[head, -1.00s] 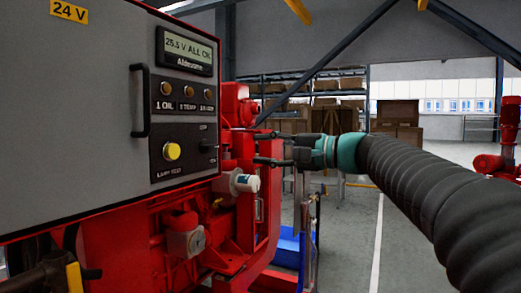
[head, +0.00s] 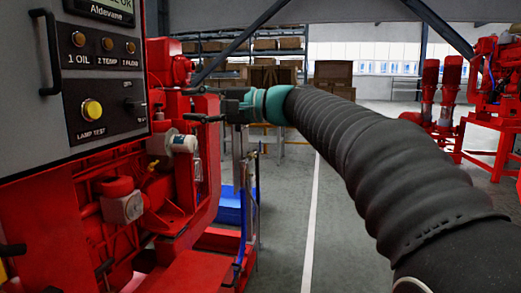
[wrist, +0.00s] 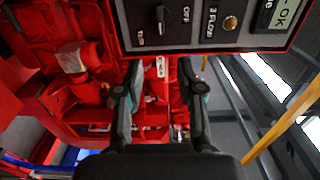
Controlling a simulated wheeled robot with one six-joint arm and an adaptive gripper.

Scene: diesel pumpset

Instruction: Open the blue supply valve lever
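I cannot make out a blue valve lever in either view. My gripper (head: 188,104) is open and empty, its two dark fingers spread apart and pointing left toward the red engine (head: 170,185) in the head view. In the wrist view my gripper (wrist: 161,74) shows its fingers to either side of red engine parts, with nothing between them. A white cylindrical part (head: 184,144) on the engine lies just below the fingers in the head view.
The grey control panel (head: 70,130) with a yellow lamp-test button (head: 92,110) stands at left; its edge also shows in the wrist view (wrist: 205,30). A blue tray (head: 230,208) is low behind the engine. Floor at right (head: 345,230) is clear; red pumps (head: 450,85) stand beyond.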

